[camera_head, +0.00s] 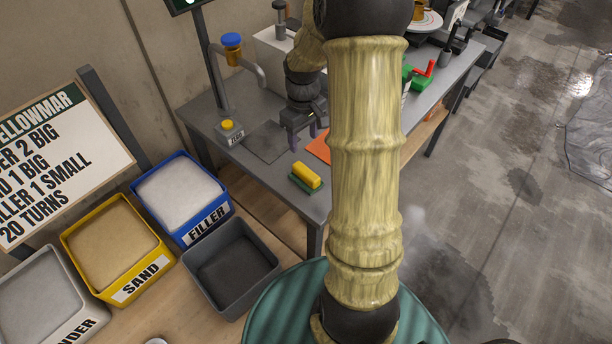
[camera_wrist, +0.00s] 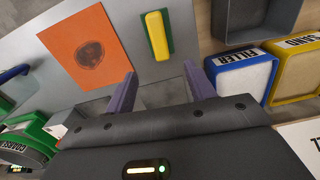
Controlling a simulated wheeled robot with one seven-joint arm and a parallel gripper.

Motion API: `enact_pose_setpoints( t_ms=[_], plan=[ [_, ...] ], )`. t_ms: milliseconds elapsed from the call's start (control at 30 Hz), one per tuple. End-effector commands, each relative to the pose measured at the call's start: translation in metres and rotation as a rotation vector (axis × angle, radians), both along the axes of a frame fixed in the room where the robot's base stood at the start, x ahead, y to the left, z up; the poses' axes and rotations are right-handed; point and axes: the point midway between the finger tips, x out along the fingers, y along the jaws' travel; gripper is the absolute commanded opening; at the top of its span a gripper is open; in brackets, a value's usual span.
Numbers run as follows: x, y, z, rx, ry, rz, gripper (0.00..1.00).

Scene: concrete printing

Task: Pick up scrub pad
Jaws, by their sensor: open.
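The scrub pad (camera_head: 306,178) is a yellow block with a green base, lying on the grey table near its front corner. In the wrist view the scrub pad (camera_wrist: 157,36) lies beyond the fingertips, near the top middle. My gripper (camera_head: 302,140) is open and empty, above the table behind the pad. In the wrist view my gripper (camera_wrist: 160,84) shows two purple fingers spread apart, with the pad ahead of the gap and not between them. Nothing hides the pad.
An orange sheet (camera_wrist: 84,47) lies beside the pad. A grey scale with a yellow button (camera_head: 229,130) and a post stand at the table's left. Below are an empty grey bin (camera_head: 270,268), a blue filler bin (camera_head: 207,227) and a yellow sand bin (camera_head: 150,285).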

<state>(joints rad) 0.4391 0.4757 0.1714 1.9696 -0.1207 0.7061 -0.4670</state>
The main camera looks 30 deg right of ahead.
Motion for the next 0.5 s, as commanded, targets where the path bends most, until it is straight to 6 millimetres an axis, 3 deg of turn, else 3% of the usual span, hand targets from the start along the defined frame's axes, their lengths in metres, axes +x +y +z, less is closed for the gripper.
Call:
enact_pose_setpoints(
  t_ms=[500],
  plan=[
    [-0.001,0.0,-0.087,0.001,0.002,0.001,0.55]
  ],
)
